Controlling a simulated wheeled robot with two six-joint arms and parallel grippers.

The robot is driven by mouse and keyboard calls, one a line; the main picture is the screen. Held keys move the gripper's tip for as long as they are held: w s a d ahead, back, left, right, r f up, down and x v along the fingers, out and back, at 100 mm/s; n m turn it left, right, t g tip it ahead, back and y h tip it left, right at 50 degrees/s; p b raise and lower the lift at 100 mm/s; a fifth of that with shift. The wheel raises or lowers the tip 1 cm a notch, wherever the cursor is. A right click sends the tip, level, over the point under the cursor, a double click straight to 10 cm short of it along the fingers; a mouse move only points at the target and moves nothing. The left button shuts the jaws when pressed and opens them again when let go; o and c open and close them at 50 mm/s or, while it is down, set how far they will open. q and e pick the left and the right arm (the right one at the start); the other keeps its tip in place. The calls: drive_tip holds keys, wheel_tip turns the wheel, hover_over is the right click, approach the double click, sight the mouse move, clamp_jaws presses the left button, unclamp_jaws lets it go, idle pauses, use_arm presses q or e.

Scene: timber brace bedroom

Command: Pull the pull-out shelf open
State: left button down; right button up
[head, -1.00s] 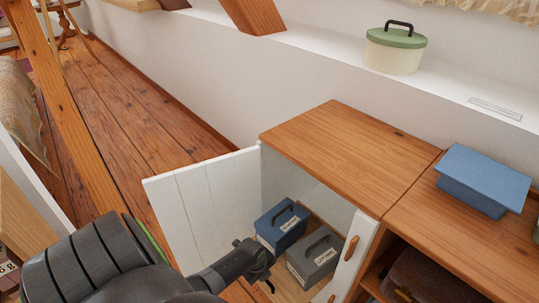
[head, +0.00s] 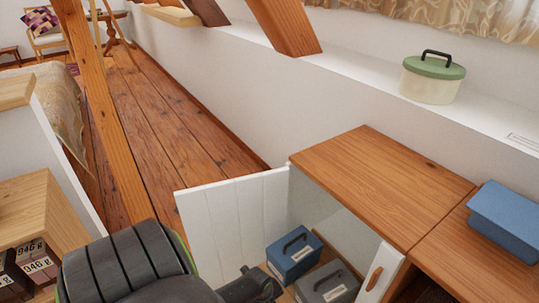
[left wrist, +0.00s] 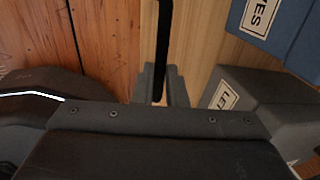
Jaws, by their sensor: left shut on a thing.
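The pull-out shelf is a light wooden board inside the open cabinet. It shows in the left wrist view (left wrist: 200,45), with a black bar handle (left wrist: 162,45) along its front. My left gripper (left wrist: 162,88) is shut on that handle, one finger on each side of it. In the head view my left gripper (head: 264,287) is low in front of the cabinet opening, and the handle is hidden there. A blue lidded box (head: 294,257) and a grey lidded box (head: 328,287) stand on the shelf. My right gripper is not in view.
The white cabinet door (head: 235,215) stands swung open on the left. The cabinet's wooden top (head: 385,185) is bare. A blue box (head: 508,218) sits on the right unit, and a green-lidded tin (head: 432,80) on the ledge. Open plank floor (head: 165,130) lies left.

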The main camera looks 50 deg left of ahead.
use_arm(q)
drive_tip(key=c, duration=1.5)
unclamp_jaws()
drive_tip(key=shift+r, duration=0.1)
